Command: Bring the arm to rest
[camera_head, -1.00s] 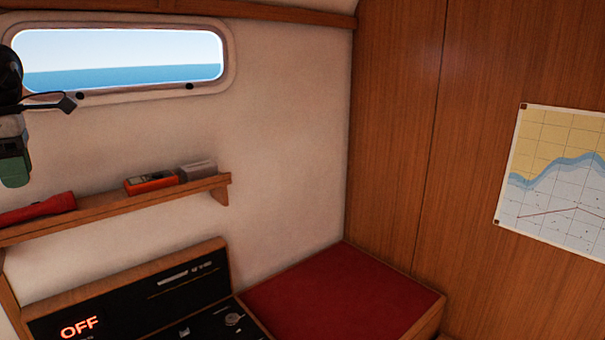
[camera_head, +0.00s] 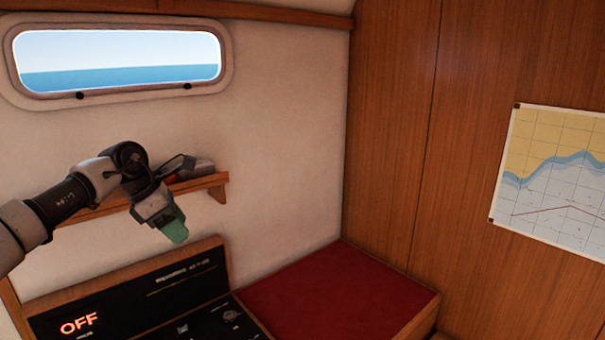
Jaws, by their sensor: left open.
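My left arm comes in from the left edge in the head view. Its gripper (camera_head: 174,230) hangs tilted downward in front of the wall shelf, above the black panel. The green fingers are open, and I see nothing held between them. The arm hides much of the shelf. My right gripper is out of view.
The wooden shelf (camera_head: 218,183) carries a grey and red item (camera_head: 198,168), partly hidden. Below is a black panel (camera_head: 110,304) with a lit "OFF". A red cushioned seat (camera_head: 340,292) lies to its right. A chart (camera_head: 555,180) hangs on the wood wall. The space before the seat looks clear.

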